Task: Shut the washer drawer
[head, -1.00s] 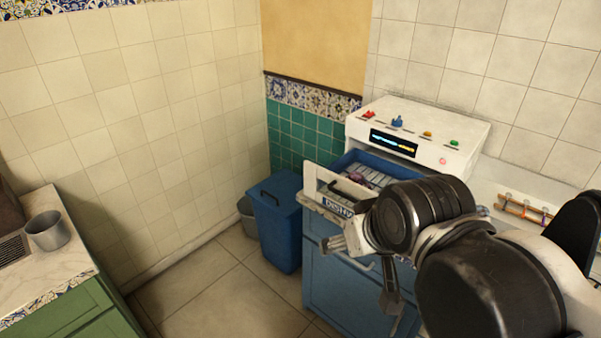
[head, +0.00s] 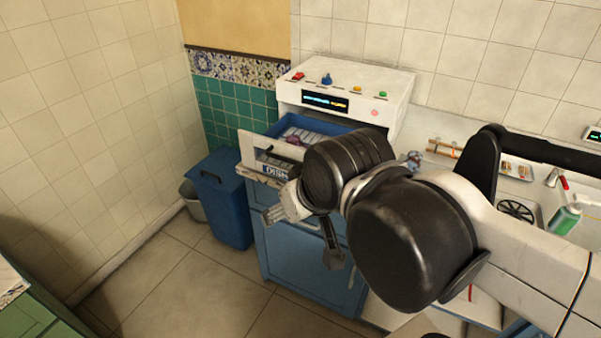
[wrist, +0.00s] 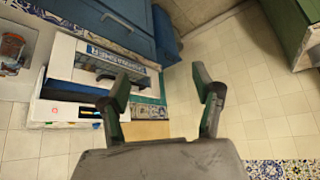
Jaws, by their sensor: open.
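The washer drawer (head: 250,153) is pulled out of the washer (head: 393,92). It has a white front with a blue lettered label and a blue inside holding several items. The drawer front also shows in the wrist view (wrist: 105,58), upper left of my gripper. My gripper (head: 303,236) is open, its fingers apart and nothing visible between them in the wrist view (wrist: 161,85). In the head view it appears below and in front of the drawer front. I cannot tell whether it touches it. My arm hides the drawer's right part.
A blue bin (head: 222,200) stands left of the washer, beside a grey bucket (head: 192,200). The counter with a sink (head: 518,211) and a green bottle (head: 565,219) lies right. A green cabinet (head: 35,315) is at lower left. The floor between is clear.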

